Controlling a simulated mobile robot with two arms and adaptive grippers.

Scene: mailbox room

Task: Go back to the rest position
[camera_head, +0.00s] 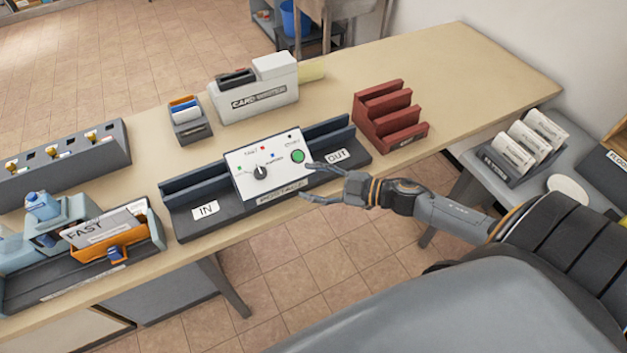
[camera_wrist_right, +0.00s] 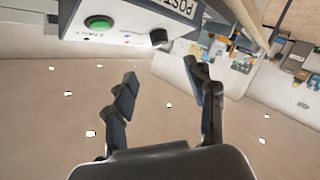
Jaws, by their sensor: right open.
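My right gripper (camera_head: 308,183) is open and empty. It is at the front right of the postage machine (camera_head: 250,176), close to the OUT side. In the right wrist view its two fingers (camera_wrist_right: 160,85) are spread apart with nothing between them. The machine's white panel has a black knob (camera_head: 260,172) and a green button (camera_head: 298,156). The green button also shows in the right wrist view (camera_wrist_right: 98,22). I cannot tell whether the fingers touch the machine. My left gripper is not in view.
The long table (camera_head: 450,75) holds a card writer (camera_head: 255,98), a red slotted rack (camera_head: 390,115), a grey switch box (camera_head: 62,157) and a FAST letter tray (camera_head: 90,275). A side table at right carries a card holder (camera_head: 522,150). Tiled floor shows in front of the table.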

